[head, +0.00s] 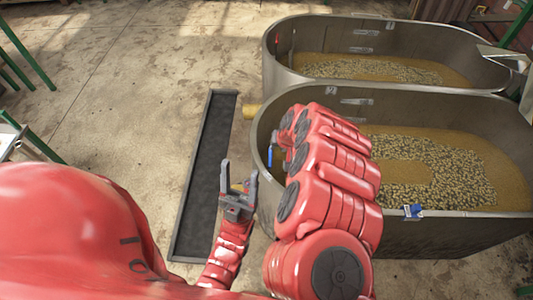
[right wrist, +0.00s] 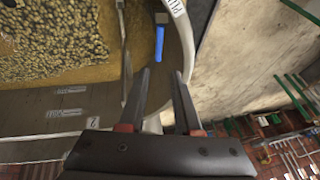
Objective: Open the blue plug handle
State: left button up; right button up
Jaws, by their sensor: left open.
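The blue handle (head: 270,157) is a small upright bar at the near left end of the nearer metal tank. In the right wrist view the blue handle (right wrist: 159,43) hangs beside the pale curved rim, beyond my right fingertips. My right gripper (right wrist: 157,73) is open and empty, its fingers apart and pointing toward the handle without touching it. In the head view my right red arm hides that gripper. My left gripper (head: 238,188) is open and empty, left of the tank and over the dark floor channel.
The nearer tank (head: 460,220) holds pebble-like material in brown liquid, and a second tank (head: 285,75) stands behind it. A blue item (head: 412,211) sits on the nearer tank's front rim. A long dark channel (head: 205,170) lies left of the tanks. The concrete floor at left is mostly clear.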

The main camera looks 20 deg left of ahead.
jog(key=b, duration=0.4)
send_near(270, 156)
jog(key=x, duration=0.4)
jog(key=b+x, duration=0.1)
jog(key=x, duration=0.1)
jog(key=shift+w+d, duration=0.15)
jog(key=shift+d, duration=0.1)
jog(key=b+x, duration=0.3)
jog(key=x, duration=0.1)
jog(key=shift+f, duration=0.1)
jog(key=shift+w+a+f+b, duration=0.15)
jog(key=shift+a+f+b, duration=0.25)
jog(key=shift+b, duration=0.4)
jog(key=shift+r, duration=0.1)
jog(key=shift+d, duration=0.1)
grip_shut()
